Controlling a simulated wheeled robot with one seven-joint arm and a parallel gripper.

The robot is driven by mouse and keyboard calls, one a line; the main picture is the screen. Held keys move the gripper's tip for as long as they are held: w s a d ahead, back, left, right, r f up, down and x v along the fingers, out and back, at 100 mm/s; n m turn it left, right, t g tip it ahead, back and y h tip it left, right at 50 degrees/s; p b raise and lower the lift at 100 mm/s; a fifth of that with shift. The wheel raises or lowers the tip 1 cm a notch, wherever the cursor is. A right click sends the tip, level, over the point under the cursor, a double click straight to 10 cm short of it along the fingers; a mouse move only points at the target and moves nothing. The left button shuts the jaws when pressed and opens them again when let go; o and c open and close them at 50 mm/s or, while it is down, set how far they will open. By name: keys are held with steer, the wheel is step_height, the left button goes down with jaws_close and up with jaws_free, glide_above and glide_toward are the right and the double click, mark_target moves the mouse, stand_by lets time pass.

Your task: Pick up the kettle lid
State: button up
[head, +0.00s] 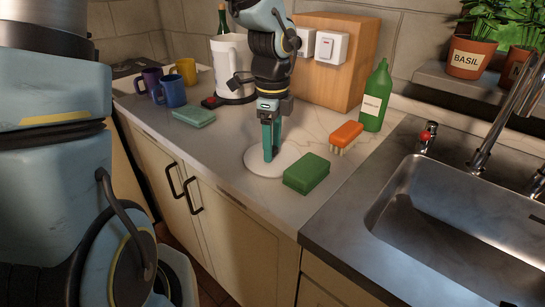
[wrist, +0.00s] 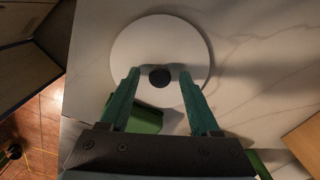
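The kettle lid (head: 292,158) is a round white disc lying flat on the counter, and a black knob stands at its middle in the wrist view (wrist: 160,77). My gripper (head: 269,157) points down over the lid. In the wrist view its two green fingers (wrist: 160,72) stand apart on either side of the knob, with a gap on each side. The gripper is open and holds nothing. The white kettle (head: 226,60) stands on its dark base behind, partly hidden by my arm.
A green sponge (head: 307,174) lies close to the lid, front right. An orange brush (head: 346,134) and a green bottle (head: 376,100) stand to the right, before the sink (head: 455,220). Mugs (head: 172,90) and a teal sponge (head: 193,117) are left. A wooden block (head: 330,80) stands behind.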

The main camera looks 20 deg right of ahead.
jaws_close()
stand_by(0.5)
